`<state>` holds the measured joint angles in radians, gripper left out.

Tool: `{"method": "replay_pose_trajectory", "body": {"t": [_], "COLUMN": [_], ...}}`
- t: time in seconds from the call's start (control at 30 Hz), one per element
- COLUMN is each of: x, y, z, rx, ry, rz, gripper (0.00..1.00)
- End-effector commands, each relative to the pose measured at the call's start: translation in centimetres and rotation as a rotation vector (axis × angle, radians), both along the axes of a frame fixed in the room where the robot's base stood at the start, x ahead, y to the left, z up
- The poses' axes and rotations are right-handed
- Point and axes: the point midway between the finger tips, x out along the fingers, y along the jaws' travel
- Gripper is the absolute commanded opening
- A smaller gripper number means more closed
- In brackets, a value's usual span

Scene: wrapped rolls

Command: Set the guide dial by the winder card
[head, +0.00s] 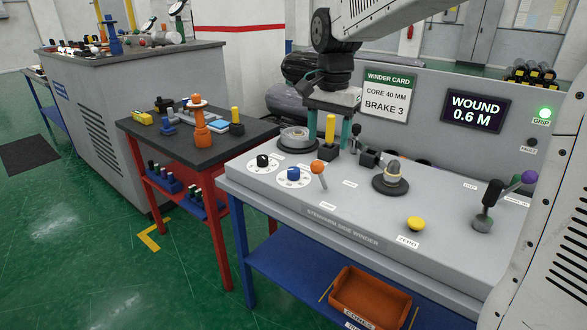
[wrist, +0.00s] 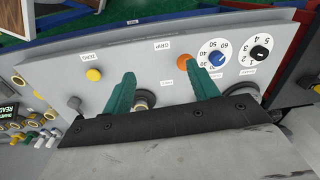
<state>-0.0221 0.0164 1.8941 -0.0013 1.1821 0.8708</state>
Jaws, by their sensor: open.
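The winder card (head: 387,96) stands at the back of the winder panel and reads "CORE 40 MM, BRAKE 3". A blue dial (head: 293,174) with a white number ring sits at the panel's front left; in the wrist view its knob (wrist: 217,58) has marks from 20 to 60. A black dial (head: 262,160) is beside it, its knob (wrist: 260,52) ringed with small single digits. I cannot read their pointers surely. My gripper (head: 329,132) is open and empty over the back of the panel, its teal fingers (wrist: 158,78) apart and clear of both dials.
An orange-knobbed lever (head: 318,167) stands right beside the blue dial. A spindle (head: 393,174), yellow button (head: 416,223) and purple-knobbed crank (head: 528,177) are further right. A yellow post (head: 330,130) rises near my fingers.

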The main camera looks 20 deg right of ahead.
Motion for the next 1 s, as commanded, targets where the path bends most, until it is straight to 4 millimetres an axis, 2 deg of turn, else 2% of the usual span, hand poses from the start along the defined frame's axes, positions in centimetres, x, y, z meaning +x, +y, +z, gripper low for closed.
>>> {"method": "replay_pose_trajectory", "body": {"t": [0.03,0.2,0.3,0.43,0.5,0.63,0.77,1.0], "x": [2.5,10.0,13.7,17.2,18.4,19.5,19.7,19.7], "y": [0.2,1.1,1.5,1.8,2.0,2.1,2.1,2.1], "z": [-1.0,-4.6,-7.0,-9.9,-10.9,-12.2,-13.5,-17.3], "rx": [0.002,0.009,0.012,0.014,0.014,0.015,0.014,0.015], "ry": [0.011,0.029,0.035,0.042,0.045,0.048,0.049,0.05], "rz": [-0.055,-0.269,-0.383,-0.499,-0.542,-0.587,-0.598,-0.597], "gripper": [0.59,0.59,0.59,0.59,0.59,0.59,0.59,0.59]}}
